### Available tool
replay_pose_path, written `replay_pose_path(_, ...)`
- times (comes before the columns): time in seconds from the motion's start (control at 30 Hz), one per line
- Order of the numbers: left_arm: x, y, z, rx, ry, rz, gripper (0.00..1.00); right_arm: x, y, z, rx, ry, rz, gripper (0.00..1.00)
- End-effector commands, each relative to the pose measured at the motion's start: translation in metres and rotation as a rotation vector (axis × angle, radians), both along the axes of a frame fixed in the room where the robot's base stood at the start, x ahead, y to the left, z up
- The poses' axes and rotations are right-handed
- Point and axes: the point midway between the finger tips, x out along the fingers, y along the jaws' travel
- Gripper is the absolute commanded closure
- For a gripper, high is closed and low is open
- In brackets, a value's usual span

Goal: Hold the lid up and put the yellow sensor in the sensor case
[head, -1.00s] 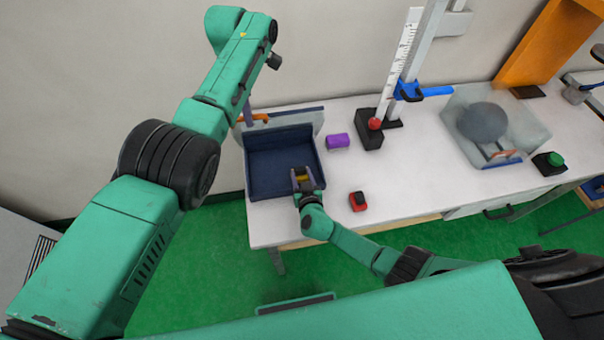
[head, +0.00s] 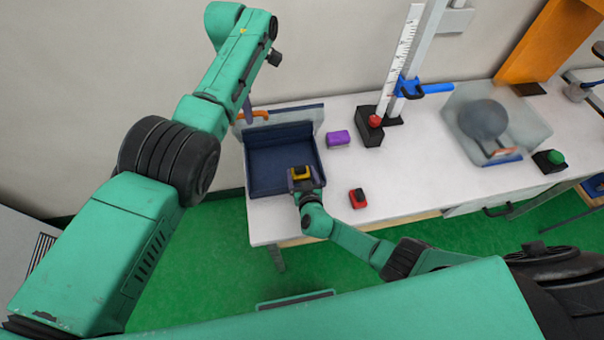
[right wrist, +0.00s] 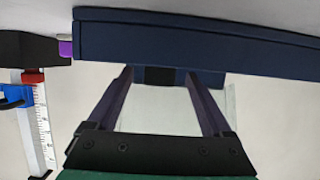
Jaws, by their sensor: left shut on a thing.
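The sensor case (head: 258,170) is a dark blue open box at the left of the table. Its lid stands raised at the back, with an orange handle (head: 262,115). My left gripper (head: 250,118) is at this handle and shut on it. The yellow sensor (head: 302,172), with a black top, shows at the front right of the case; its base is hidden. My right gripper (head: 304,184) is just in front of the sensor. Its fingers (right wrist: 160,72) stand apart in the right wrist view at the case wall (right wrist: 200,40). A small black patch shows between them.
A red sensor (head: 358,198) lies right of the case near the front edge. A purple block (head: 338,138) is beside the case. The drop tower (head: 400,75), a clear bin (head: 525,130) and a green button (head: 553,158) stand further right.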

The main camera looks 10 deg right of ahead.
Motion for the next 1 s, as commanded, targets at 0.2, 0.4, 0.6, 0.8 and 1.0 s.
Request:
replay_pose_path(0.2,0.0,0.001,-0.002,0.001,0.001,0.003,1.0,-0.004,0.0,0.0,0.002,0.001,-0.001,0.16)
replay_pose_path(0.4,0.0,0.001,-0.002,0.001,0.001,0.003,1.0,-0.032,-0.001,0.009,0.002,0.001,0.0,0.16)
replay_pose_path(0.6,0.0,0.001,-0.002,0.001,0.001,0.003,1.0,-0.082,-0.001,0.027,0.003,0.002,0.001,0.16)
replay_pose_path(0.8,0.0,0.001,-0.002,0.001,0.001,0.003,1.0,-0.113,-0.001,0.04,0.001,-0.003,0.001,0.16)
replay_pose_path(1.0,0.0,0.001,-0.002,0.001,0.0,0.003,1.0,-0.117,-0.001,0.042,0.0,-0.003,0.0,0.16)
